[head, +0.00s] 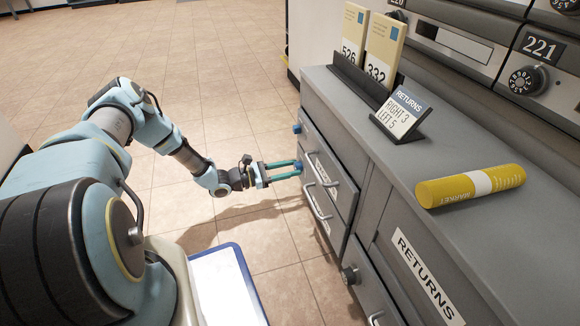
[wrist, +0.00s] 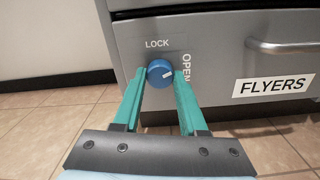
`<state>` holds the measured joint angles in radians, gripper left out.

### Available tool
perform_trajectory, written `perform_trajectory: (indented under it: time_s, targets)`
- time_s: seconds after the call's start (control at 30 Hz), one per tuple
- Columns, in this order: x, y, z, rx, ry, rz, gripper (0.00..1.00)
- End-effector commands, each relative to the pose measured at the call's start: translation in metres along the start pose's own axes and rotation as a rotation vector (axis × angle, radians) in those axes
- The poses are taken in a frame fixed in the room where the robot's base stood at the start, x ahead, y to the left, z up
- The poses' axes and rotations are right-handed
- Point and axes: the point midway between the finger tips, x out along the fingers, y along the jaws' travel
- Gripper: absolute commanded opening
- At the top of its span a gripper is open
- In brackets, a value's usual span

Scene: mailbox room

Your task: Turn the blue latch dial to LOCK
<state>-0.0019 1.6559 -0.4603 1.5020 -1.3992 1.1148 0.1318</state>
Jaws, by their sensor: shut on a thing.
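The blue latch dial (wrist: 160,73) is on a grey drawer front, with LOCK printed above it and OPEN at its right. Its white mark points right, towards OPEN. In the head view the dial (head: 298,166) shows only partly between my fingertips. My gripper (wrist: 159,84) has its two green fingers on either side of the dial, shut on it. In the head view my gripper (head: 297,168) reaches the cabinet front from the left. The exact finger contact is hard to see.
Another blue dial (head: 297,129) sits higher on the cabinet. Drawer handles (head: 322,171) stick out close to the right of my gripper. The FLYERS label (wrist: 273,88) is right of the dial. A yellow tube (head: 470,186) and a RETURNS sign (head: 405,113) rest on the counter. Tiled floor at left is clear.

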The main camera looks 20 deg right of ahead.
Motion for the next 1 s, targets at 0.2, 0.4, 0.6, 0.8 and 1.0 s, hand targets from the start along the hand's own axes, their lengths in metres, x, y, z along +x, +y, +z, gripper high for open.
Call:
perform_trajectory:
  time_s: [0.2, 0.4, 0.6, 0.8, 1.0]
  targets:
    - [-0.0006, 0.0009, 0.0008, -0.207, 0.0, 0.003, 0.0]
    - [-0.0007, 0.0007, 0.0003, -0.396, 0.001, 0.003, 0.0]
    - [-0.0007, -0.0001, -0.0004, -0.586, 0.001, 0.003, 0.0]
    - [-0.0007, 0.0001, -0.0003, -0.773, 0.001, 0.002, 0.0]
    - [-0.0006, 0.0, -0.0006, -0.939, 0.001, 0.002, 0.0]
